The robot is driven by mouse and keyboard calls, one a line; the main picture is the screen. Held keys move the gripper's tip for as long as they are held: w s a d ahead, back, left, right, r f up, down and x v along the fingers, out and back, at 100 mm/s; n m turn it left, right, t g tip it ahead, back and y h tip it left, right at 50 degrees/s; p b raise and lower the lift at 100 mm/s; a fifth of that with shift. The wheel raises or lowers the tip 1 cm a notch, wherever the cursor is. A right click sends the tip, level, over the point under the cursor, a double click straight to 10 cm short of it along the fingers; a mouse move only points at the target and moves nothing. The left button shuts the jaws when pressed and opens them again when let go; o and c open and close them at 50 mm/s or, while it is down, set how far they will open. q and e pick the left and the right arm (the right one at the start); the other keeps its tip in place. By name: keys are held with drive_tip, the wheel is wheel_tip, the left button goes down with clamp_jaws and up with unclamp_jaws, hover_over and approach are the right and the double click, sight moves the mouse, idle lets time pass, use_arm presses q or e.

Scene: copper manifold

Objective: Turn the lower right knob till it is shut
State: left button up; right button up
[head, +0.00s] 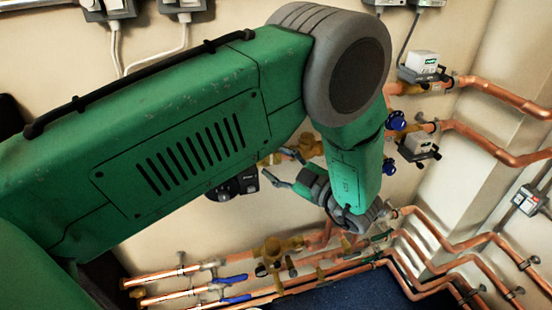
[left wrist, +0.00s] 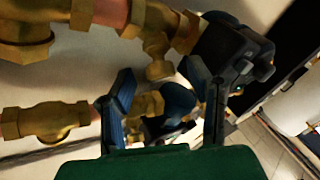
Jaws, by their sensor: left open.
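Two blue knobs show in the head view, an upper one (head: 396,120) and a lower one (head: 389,168), right of my green left arm. My left gripper (head: 281,168) is open, with its fingers pointing left near the brass fittings. In the left wrist view my left gripper (left wrist: 160,78) has its fingers apart, and a round dark blue knob (left wrist: 178,100) shows between them. I cannot tell which knob this is or whether a finger touches it. My arm hides part of the manifold. My right gripper is not in view.
A black pump-like unit (head: 235,185) is close to the fingers and shows in the left wrist view (left wrist: 235,50). Brass fittings (left wrist: 45,122) crowd the left. Copper pipes (head: 490,145) run along the wall. Blue lever handles (head: 230,279) are low down.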

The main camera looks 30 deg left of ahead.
use_arm(q)
drive_tip(key=shift+a, duration=0.45)
clamp_jaws()
drive_tip(key=shift+w+n+g+b, duration=0.15)
drive_tip(key=shift+n+g+b, duration=0.2)
drive_tip(key=shift+n+g, duration=0.25)
drive_tip(key=shift+n+g+h, duration=0.5)
drive_tip(key=shift+n, duration=0.5)
unclamp_jaws()
drive_tip(key=shift+d, duration=0.1)
